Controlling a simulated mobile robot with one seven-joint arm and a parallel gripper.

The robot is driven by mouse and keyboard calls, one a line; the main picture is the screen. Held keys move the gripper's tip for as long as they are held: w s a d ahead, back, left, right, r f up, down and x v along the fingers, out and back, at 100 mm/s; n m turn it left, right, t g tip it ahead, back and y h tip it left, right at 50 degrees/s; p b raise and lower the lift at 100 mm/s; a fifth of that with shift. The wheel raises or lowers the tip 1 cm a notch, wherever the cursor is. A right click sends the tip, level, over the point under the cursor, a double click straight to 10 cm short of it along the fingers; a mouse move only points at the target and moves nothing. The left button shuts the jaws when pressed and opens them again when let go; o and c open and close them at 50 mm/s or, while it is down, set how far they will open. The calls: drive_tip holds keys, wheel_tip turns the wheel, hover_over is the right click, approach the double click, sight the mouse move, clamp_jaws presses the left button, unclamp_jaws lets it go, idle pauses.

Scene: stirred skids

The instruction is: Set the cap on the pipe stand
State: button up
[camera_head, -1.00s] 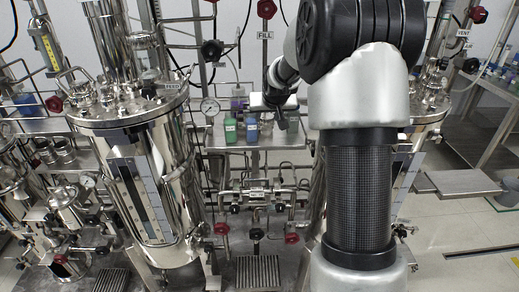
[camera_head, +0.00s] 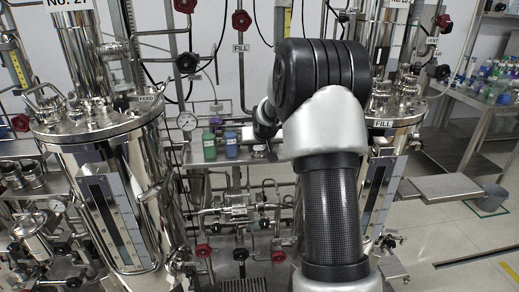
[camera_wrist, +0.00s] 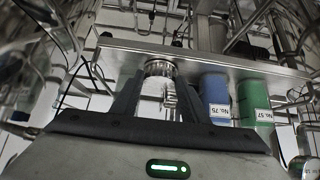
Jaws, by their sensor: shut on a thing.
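In the wrist view my gripper (camera_wrist: 157,98) has its two dark fingers on either side of a pale, shiny cylindrical piece with a ribbed metal rim (camera_wrist: 160,68). It is shut on this piece, which I take to be the cap, though its shape is partly hidden. The piece is close to a steel shelf edge (camera_wrist: 110,46); I cannot tell whether they touch. In the head view my arm hides most of the gripper, right of the blue bottle. I cannot pick out the pipe stand with certainty in either view.
A green bottle (camera_head: 209,146) and a blue bottle (camera_head: 231,145) stand on the shelf close beside my gripper. A large steel vessel (camera_head: 150,175) stands left, another (camera_head: 385,160) right behind my arm. Pipes and red-handled valves (camera_head: 204,251) crowd below the shelf.

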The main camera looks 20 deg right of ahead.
drive_tip(key=shift+f, duration=0.15)
drive_tip(key=o, duration=1.2)
drive_tip(key=shift+c, duration=0.2)
drive_tip(key=shift+r, duration=0.35)
drive_tip(key=p+v, duration=0.1)
drive_tip(key=v, duration=1)
drive_tip(key=shift+s+r, duration=0.2)
drive_tip(key=shift+s, duration=0.15)
drive_tip(key=shift+a, duration=0.1)
